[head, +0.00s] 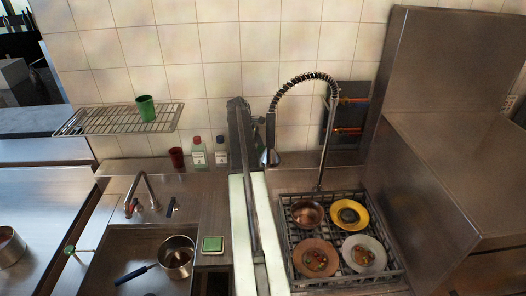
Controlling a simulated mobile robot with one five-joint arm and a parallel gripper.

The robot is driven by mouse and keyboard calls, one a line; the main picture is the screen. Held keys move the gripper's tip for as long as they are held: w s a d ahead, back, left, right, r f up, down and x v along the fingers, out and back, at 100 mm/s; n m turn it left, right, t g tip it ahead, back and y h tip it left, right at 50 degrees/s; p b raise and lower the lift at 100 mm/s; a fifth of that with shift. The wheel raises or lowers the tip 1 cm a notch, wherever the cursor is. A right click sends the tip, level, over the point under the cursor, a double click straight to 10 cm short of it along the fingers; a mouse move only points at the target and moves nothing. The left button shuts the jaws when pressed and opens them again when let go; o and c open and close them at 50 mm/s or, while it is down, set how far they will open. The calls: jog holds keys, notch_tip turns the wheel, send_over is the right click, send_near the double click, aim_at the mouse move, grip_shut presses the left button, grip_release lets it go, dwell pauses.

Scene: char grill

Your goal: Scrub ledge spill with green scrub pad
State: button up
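A green scrub pad (213,244) lies on a light, tan-edged base on the narrow steel strip right of the sink. The steel ledge (145,167) runs along the tiled wall behind the sink. I cannot make out a spill on it; my arm hides part of the counter. My arm rises up the middle of the head view, right of the pad. Its dark end, my gripper (238,106), is up near the wall, apart from the pad. The fingers are too small and dark to tell open from shut.
A red cup (177,158) and two bottles (198,153) (221,152) stand at the back. A wire shelf (100,121) holds a green cup (146,107). The sink has a faucet (148,188) and pot (176,255). A spring faucet (271,110) overhangs a rack (287,217) of dishes.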

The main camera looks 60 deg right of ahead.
aim_at(263, 150)
jog(key=shift+w+d+r, duration=0.15)
jog(key=shift+w+r, duration=0.05)
jog(key=shift+r, duration=0.2)
notch_tip(263, 150, up, 3)
jog(key=p, duration=0.3)
jog(key=shift+s+r, duration=0.1)
jog(key=shift+r, duration=0.05)
dwell(3.4)
jog(key=shift+s+f, duration=0.15)
jog(key=shift+f, duration=0.05)
dwell(2.5)
